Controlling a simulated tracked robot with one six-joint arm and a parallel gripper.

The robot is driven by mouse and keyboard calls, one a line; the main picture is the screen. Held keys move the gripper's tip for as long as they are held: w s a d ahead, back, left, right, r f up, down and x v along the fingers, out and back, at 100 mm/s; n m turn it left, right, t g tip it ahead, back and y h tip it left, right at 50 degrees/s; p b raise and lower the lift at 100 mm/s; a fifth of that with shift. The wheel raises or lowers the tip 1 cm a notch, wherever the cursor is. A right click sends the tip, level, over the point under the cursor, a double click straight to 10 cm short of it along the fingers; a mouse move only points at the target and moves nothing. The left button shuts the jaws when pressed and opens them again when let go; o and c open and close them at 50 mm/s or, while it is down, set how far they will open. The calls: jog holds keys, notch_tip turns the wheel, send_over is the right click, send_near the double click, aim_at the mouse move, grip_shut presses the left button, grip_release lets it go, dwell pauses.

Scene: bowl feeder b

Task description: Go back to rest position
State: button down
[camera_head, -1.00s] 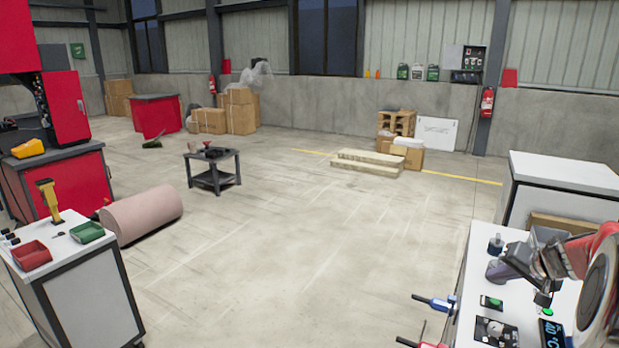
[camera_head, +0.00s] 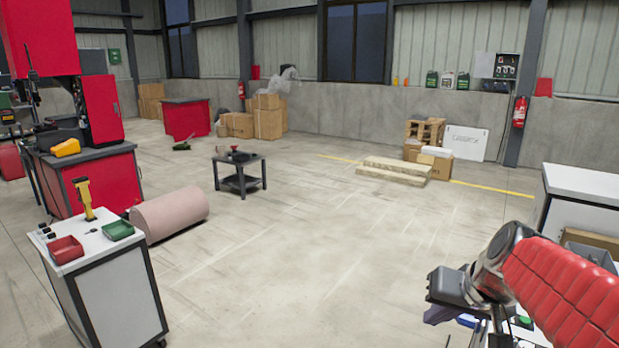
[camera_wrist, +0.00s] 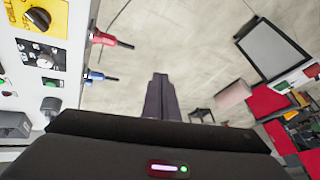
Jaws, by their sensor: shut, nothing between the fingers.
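My gripper (camera_head: 438,314) is at the lower right of the head view, at the end of my red-sleeved arm. In the wrist view its two dark fingers (camera_wrist: 161,98) lie side by side, shut, with nothing between them. They point out over bare concrete floor, beside a white bench top. My arm hides most of that bench in the head view.
In the wrist view, a white panel (camera_wrist: 65,110) with knobs stands at left, with red (camera_wrist: 108,40) and blue (camera_wrist: 98,77) handled items at its edge. A white cart (camera_head: 118,292) with red and green trays stands at left. A low black table (camera_head: 240,180) stands mid-floor. The central floor is clear.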

jog(key=s+a+f+n, duration=0.1)
jog(key=s+a, duration=0.3)
jog(key=s, duration=0.4)
jog(key=s+a+f+n+h, duration=0.1)
jog(key=s+a+n, duration=0.1)
jog(key=s+a, duration=0.2)
jog(key=s, duration=0.3)
jog(key=shift+s+f, duration=0.35)
dwell(0.3)
